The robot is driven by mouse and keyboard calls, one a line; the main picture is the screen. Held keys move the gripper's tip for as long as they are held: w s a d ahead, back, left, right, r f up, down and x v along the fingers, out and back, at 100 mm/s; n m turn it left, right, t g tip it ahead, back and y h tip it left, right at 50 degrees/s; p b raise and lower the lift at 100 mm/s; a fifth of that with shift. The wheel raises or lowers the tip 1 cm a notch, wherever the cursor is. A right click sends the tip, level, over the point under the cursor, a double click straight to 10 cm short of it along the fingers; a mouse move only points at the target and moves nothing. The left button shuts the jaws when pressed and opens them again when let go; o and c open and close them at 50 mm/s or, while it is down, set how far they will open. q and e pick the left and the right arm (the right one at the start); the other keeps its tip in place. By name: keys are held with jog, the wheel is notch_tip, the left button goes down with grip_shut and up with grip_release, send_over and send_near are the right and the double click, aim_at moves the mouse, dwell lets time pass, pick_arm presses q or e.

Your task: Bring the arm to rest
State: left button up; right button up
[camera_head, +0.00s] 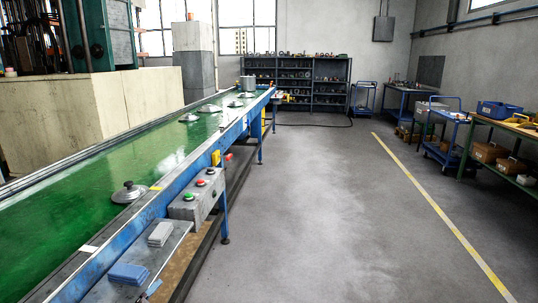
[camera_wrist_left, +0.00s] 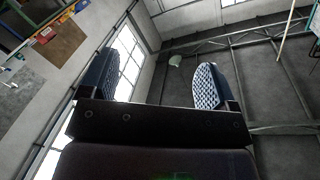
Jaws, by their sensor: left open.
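My left gripper (camera_wrist_left: 155,75) shows in the left wrist view, with its two ridged finger pads wide apart. Nothing is between them. Behind the fingers are the window, the wall and the dark ceiling with beams, all tilted. Neither arm shows in the head view, and my right gripper is in no view. Several more lids lie further along, such as one lid (camera_head: 189,117). A grey pot (camera_head: 248,82) stands at the far end.
A button box (camera_head: 197,196) and a side shelf with a blue cloth stack (camera_head: 128,273) and a grey stack (camera_head: 160,234) line the conveyor's right edge. The floor (camera_head: 330,210) is clear. Benches and a blue cart (camera_head: 445,140) stand at right, dark shelving (camera_head: 297,82) at back.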

pick_arm(q)
jog(key=s+a+f+n+g+y, duration=0.2)
jog(key=s+a+f+n, duration=0.1)
jog(key=s+f, duration=0.7)
jog(key=s+a+f+n+g+y, duration=0.3)
jog(key=s+f+n, duration=0.3)
jog(key=s+f, duration=0.4)
jog(key=s, duration=0.2)
jog(key=shift+s+a+f+y, duration=0.2)
jog(key=shift+s+f+y, duration=0.1)
